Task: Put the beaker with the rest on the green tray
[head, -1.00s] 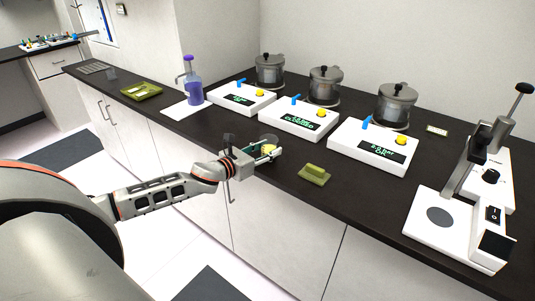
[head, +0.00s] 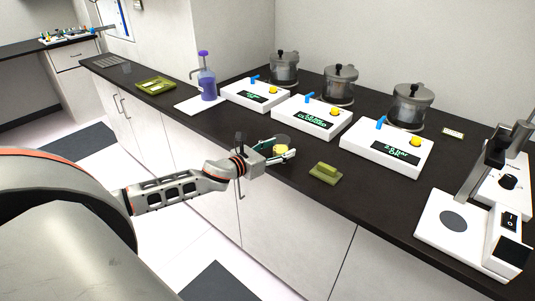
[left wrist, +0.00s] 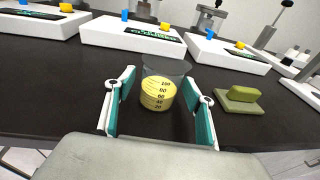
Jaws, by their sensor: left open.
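My left gripper (left wrist: 160,105) is open, with one finger on each side of the beaker; a gap shows on both sides. In the head view my left gripper (head: 281,155) is at the counter's front edge. The green tray (head: 155,86) lies at the far left of the counter; what it holds is too small to tell. My right gripper is not in view.
A green block on a flat green base (head: 325,173) lies right of the beaker. White control boxes (head: 312,120) and lidded pots (head: 340,83) stand behind. A purple bottle (head: 207,84) stands on a white sheet (head: 200,105) between the boxes and tray. A white device (head: 455,222) is at right.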

